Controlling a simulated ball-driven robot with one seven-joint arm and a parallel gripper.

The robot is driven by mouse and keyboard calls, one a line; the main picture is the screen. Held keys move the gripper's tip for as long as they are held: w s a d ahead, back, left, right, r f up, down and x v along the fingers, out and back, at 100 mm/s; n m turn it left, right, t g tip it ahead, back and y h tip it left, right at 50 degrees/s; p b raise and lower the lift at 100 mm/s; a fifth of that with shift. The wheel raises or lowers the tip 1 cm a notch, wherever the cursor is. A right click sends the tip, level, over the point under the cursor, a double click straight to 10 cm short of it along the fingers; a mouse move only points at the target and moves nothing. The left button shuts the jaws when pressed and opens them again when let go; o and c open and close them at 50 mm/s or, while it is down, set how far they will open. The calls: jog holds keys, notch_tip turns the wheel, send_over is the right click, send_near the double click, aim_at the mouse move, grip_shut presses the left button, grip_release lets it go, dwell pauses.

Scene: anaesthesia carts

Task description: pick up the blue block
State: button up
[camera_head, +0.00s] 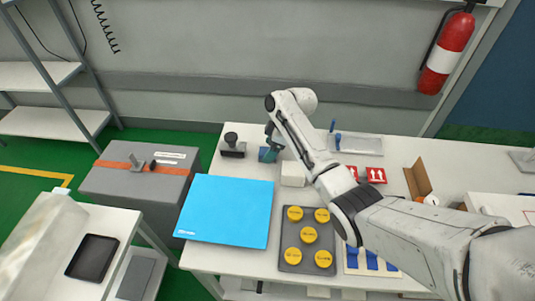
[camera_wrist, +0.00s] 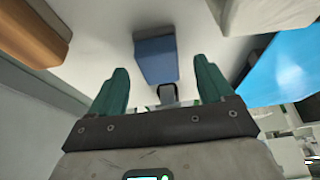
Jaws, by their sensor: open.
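The blue block (camera_wrist: 156,60) stands on the white table in the wrist view, ahead of and between my gripper's two green fingers. My gripper (camera_wrist: 158,85) is open, with nothing between its fingertips; the block lies a little beyond them. In the head view the block (camera_head: 267,155) shows as a small dark blue shape at the table's far side, partly hidden by my gripper (camera_head: 271,140), which is just above and beside it. I cannot tell whether a finger touches it.
A black-topped grey object (camera_head: 232,147) stands left of the block, and a white box (camera_head: 293,174) stands close on its right. A bright blue mat (camera_head: 230,212) lies in front. A grey tray with yellow discs (camera_head: 294,259) and a metal tray (camera_head: 358,144) are further right.

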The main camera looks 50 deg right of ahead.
jog(key=shift+x, duration=1.2)
jog(key=shift+c, duration=0.3)
jog(key=c, duration=1.1)
jog(key=shift+r, duration=0.15)
jog(key=shift+r, duration=0.55)
jog(key=shift+s+a+r+p, duration=0.15)
jog(key=shift+s+a+r, duration=0.85)
jog(key=shift+s+r, duration=1.05)
jog(key=shift+s+a+r+p, duration=0.1)
jog(key=shift+s+a+r, duration=0.95)
jog(key=shift+s+r, duration=0.95)
jog(key=shift+s+a+r+p, duration=0.15)
jog(key=shift+s+a+r, duration=0.85)
jog(key=shift+s+r, duration=1.05)
